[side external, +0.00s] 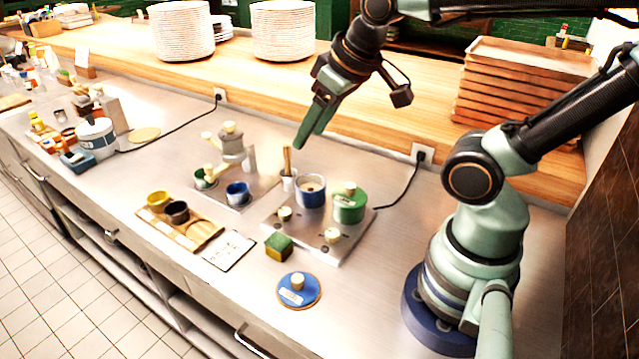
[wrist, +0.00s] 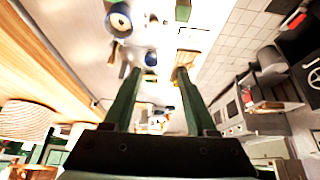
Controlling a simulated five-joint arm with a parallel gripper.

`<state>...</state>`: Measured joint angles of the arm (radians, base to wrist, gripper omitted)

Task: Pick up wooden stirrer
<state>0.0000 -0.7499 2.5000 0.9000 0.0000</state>
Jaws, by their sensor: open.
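The wooden stirrer (side external: 287,160) stands upright in a small white holder (side external: 288,183) in the side external view, behind the blue pot. My gripper (side external: 303,146) is above and slightly right of the stirrer's top in that picture, tilted down, with its fingers apart from the stirrer as far as I can tell. The wrist view shows the two green fingers (wrist: 160,72) spread with a clear gap between them. I cannot make out the stirrer surely in the wrist view.
A blue pot (side external: 311,192) and a green lidded pot (side external: 349,204) stand close by on a steel plate. A coffee maker (side external: 230,146) and blue cup (side external: 238,193) are to the left. A green-yellow sponge (side external: 279,247) lies in front. A wooden shelf (side external: 220,81) runs behind.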

